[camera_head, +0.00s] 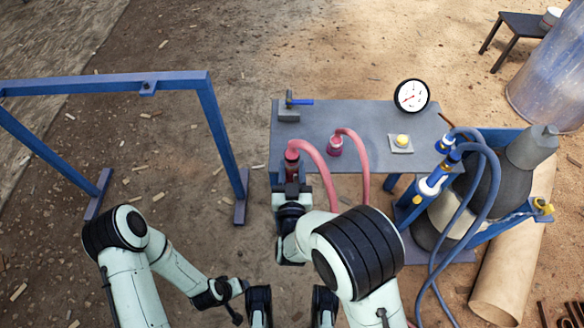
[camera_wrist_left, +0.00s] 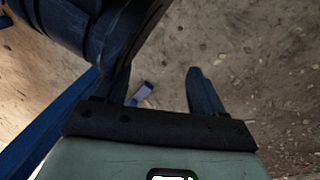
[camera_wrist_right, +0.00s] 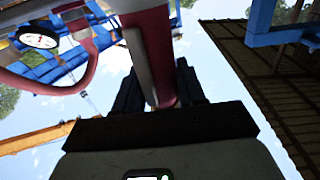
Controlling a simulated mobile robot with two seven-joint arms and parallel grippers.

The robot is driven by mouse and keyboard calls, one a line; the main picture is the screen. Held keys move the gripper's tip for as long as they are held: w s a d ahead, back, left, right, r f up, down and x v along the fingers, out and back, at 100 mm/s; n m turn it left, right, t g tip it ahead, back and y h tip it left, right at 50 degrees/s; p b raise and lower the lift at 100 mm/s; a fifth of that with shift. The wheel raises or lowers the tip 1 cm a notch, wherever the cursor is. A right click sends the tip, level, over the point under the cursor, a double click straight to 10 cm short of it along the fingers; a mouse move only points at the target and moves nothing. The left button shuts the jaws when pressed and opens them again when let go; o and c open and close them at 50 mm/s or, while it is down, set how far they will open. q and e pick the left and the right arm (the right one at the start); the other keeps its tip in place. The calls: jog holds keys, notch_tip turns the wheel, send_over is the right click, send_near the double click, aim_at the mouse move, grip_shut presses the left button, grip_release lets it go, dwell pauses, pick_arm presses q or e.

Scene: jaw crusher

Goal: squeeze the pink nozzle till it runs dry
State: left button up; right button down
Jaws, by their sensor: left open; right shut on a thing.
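A dark red nozzle (camera_head: 292,167) on a pink hose (camera_head: 323,178) is upright at the table's left front corner. My right gripper (camera_head: 291,188) is shut on it from below; its fingers also show around the hose's pink end (camera_wrist_right: 163,92) in the right wrist view. A pinker, magenta nozzle (camera_head: 335,147) with a second pink hose (camera_head: 362,160) stands to its right, apart from the gripper. No liquid is visible at either. My left gripper (camera_wrist_left: 160,88) is open and empty above the dirt ground, low and away from both nozzles.
Blue hoses (camera_head: 485,200) and a cylinder (camera_head: 432,183) stand right. A blue frame (camera_head: 215,130) stands left. Ground between frame and table is free.

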jog(key=c, duration=0.6)
grip_release()
jog(key=shift+s, duration=0.1)
pick_arm(q)
jog(key=shift+t, duration=0.6)
jog(key=w+r, duration=0.1)
jog(key=w+r+p, duration=0.1)
jog(key=w+r, duration=0.1)
jog(key=shift+d+p, duration=0.2)
jog(key=shift+p, duration=0.1)
pick_arm(e)
jog(key=s, duration=1.3)
jog(key=shift+s, duration=0.1)
